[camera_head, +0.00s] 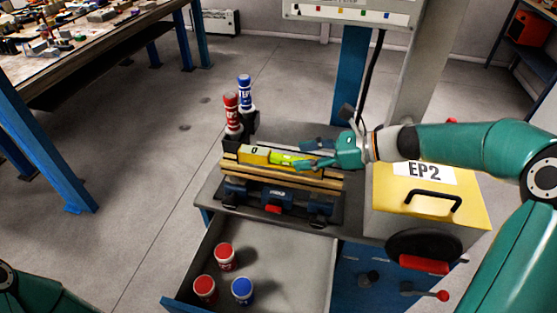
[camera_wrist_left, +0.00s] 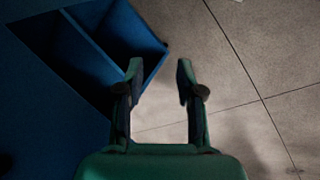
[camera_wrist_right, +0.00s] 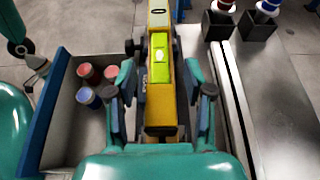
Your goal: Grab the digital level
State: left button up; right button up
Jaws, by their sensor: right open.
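The digital level is a long yellow bar (camera_head: 254,154) with a bright green display, lying on wooden strips on top of a dark blue vise (camera_head: 262,195). In the right wrist view the level (camera_wrist_right: 158,20) runs lengthwise between the fingers. My right gripper (camera_head: 308,153) is open at the right end of the level, one finger on each side, with a gap visible on both sides. I cannot tell its exact height over the bar. My left gripper (camera_wrist_left: 159,66) is open and empty, beside a blue cabinet and over the floor.
An open drawer (camera_head: 193,257) below the vise holds red and blue capped cups. Red (camera_head: 232,112) and blue (camera_head: 244,90) bottles stand in black holders behind the level. A yellow-topped EP2 box (camera_head: 470,205) sits close under my right arm. Open floor lies to the left.

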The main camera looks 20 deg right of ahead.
aim_at(282, 156)
jog(key=x, duration=0.3)
jog(key=p+x, duration=0.1)
jog(key=shift+w+a+r, duration=0.15)
jog(key=shift+w+a, duration=0.15)
grip_shut()
